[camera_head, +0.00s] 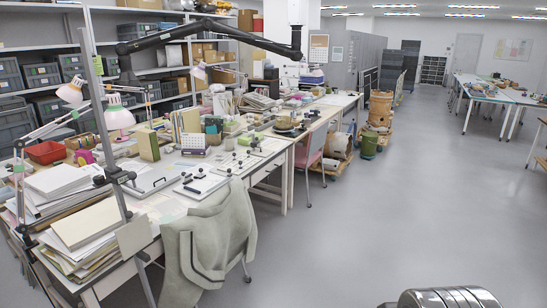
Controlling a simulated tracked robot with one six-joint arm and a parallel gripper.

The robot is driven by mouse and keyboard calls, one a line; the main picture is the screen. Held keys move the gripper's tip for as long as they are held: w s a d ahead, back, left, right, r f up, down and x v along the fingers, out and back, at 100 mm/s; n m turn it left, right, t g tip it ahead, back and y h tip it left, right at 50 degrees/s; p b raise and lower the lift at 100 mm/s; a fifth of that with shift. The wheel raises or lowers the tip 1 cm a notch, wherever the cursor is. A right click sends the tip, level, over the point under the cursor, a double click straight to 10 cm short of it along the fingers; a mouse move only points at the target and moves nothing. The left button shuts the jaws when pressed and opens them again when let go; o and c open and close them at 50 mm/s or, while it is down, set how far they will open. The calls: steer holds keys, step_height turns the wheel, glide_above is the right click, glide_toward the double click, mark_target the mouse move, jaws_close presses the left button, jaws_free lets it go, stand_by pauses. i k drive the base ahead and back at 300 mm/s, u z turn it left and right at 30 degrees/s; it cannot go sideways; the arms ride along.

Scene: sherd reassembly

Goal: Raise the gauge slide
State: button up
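A tall grey upright post (98,105) stands at the near left end of the long worktable. A dark clamp-like slide (116,177) sits on it a little below mid-height, with a dark bar reaching out to the left. This may be the gauge slide, but I cannot be sure. Small dark stands with knobs (236,158) are on a white board further along the table; they are too small to make out. My gripper's fingers are not in view.
The long worktable (150,211) is crowded with paper stacks (68,180), lamps (118,116) and books. A chair draped with a grey-green cloth (210,240) stands against its near side. A pink chair (312,150) is further back. The grey floor (400,200) on the right is clear.

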mark_target(256, 145)
steer(key=i, duration=5.35)
steer(key=u, duration=0.45)
